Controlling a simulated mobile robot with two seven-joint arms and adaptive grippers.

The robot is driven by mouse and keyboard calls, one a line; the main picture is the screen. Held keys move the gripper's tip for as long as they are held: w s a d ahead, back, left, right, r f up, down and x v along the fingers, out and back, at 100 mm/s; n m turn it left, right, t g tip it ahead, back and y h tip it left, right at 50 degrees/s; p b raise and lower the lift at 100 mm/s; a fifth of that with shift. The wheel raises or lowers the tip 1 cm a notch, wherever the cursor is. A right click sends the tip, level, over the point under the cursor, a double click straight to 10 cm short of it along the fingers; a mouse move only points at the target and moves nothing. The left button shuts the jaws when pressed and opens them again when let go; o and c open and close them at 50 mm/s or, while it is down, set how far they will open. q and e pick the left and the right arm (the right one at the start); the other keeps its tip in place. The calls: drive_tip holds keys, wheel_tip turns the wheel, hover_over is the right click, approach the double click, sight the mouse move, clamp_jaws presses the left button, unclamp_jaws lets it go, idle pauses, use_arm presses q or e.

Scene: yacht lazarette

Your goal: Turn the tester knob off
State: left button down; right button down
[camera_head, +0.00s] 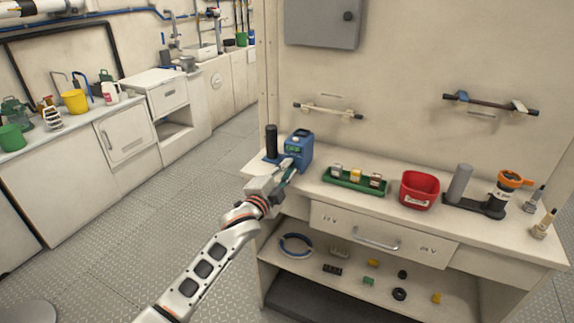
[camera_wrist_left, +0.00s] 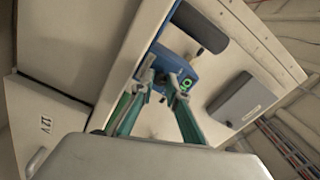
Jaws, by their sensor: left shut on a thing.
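The blue tester (camera_head: 306,151) stands at the left end of the workbench, with a small green display on its upper face. My left gripper (camera_head: 288,165) reaches it from the front, fingertips at its lower front face. In the left wrist view, the tester (camera_wrist_left: 176,66) shows beyond my left gripper (camera_wrist_left: 161,83), whose teal fingers close in on a small knob. The fingers and the viewing angle mostly hide the tester knob, so its setting cannot be read. A glowing green ring (camera_wrist_left: 186,84) shows beside the right fingertip. My right gripper is out of view.
A black cylinder (camera_head: 271,141) stands left of the tester. To the right on the bench are a green tray (camera_head: 345,186) with small parts, a red bin (camera_head: 419,190) and a grey cylinder (camera_head: 459,182). A drawer (camera_head: 380,232) lies below the bench top.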

use_arm(q)
drive_tip(key=n+p, duration=0.2)
drive_tip(key=n, duration=0.1)
drive_tip(key=shift+n, duration=0.3)
drive_tip(key=shift+n+p, duration=0.3)
drive_tip(key=shift+n, duration=0.1)
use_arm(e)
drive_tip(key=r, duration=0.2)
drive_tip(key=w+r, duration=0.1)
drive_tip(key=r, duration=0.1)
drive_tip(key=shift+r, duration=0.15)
use_arm(q)
drive_tip(key=shift+n, duration=0.3)
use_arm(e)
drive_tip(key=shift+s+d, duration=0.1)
use_arm(q)
drive_tip(key=c, duration=2)
unclamp_jaws()
